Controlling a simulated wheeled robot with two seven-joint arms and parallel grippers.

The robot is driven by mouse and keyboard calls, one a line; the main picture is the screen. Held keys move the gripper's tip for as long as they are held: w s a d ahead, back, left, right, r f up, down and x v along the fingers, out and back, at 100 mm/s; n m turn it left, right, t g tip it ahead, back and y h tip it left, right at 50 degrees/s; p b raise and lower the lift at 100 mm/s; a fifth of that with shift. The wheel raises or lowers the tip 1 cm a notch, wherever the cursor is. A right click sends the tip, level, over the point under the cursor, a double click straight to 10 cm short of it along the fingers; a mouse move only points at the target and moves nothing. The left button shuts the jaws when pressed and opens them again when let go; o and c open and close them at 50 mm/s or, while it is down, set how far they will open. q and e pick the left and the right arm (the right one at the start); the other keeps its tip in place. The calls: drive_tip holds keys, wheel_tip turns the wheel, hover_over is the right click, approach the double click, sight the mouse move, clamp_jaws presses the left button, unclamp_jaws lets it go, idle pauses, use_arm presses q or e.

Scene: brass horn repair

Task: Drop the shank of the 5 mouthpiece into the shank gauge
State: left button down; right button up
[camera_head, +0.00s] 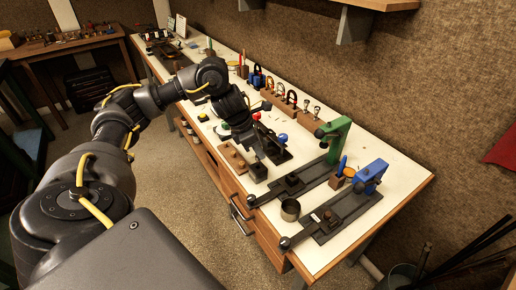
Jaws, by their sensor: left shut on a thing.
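I cannot read a 5 on any mouthpiece. Small silvery pieces that look like mouthpieces (311,109) stand at the wooden rack behind. I cannot tell for sure which block is the shank gauge. My right gripper is not in view.
Bare white bench top (395,165) shows at the right.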

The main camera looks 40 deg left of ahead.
sight(258, 159)
use_arm(q)
drive_tip(key=shift+f+b, duration=1.35)
drive_tip(key=shift+f, duration=0.35)
drive_tip(key=c, duration=1.1)
unclamp_jaws()
drive_tip(key=shift+r, duration=0.1)
drive_tip(key=p+v, duration=0.2)
drive_tip(key=v, duration=0.8)
drive_tip(key=shift+s+a+r, duration=0.1)
drive_tip(key=shift+s+r, duration=0.05)
drive_tip(key=shift+r, duration=0.2)
